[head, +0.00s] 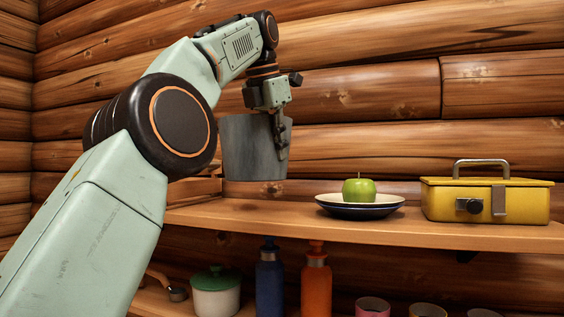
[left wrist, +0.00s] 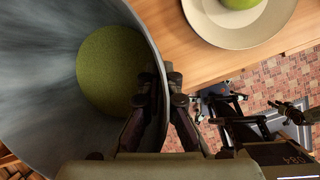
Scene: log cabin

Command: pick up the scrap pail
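The scrap pail (head: 250,150) is a grey metal bucket, upright in the head view, with its base a little above the wooden shelf. My left gripper (head: 281,135) is at the right side of its rim. In the left wrist view the fingers (left wrist: 168,90) straddle the pail wall (left wrist: 50,60), one inside and one outside, shut on it. A round yellow-green surface (left wrist: 112,70) shows inside the pail; I cannot tell whether it is the contents or the bottom. My right gripper is not in the head view.
On the shelf (head: 260,215) stand a plate (head: 330,204) with a green apple (head: 359,189) and a yellow toolbox (head: 485,202). Below are a white pot (head: 215,297), a blue bottle (head: 269,285), an orange bottle (head: 316,285) and several cups. A log wall stands close behind.

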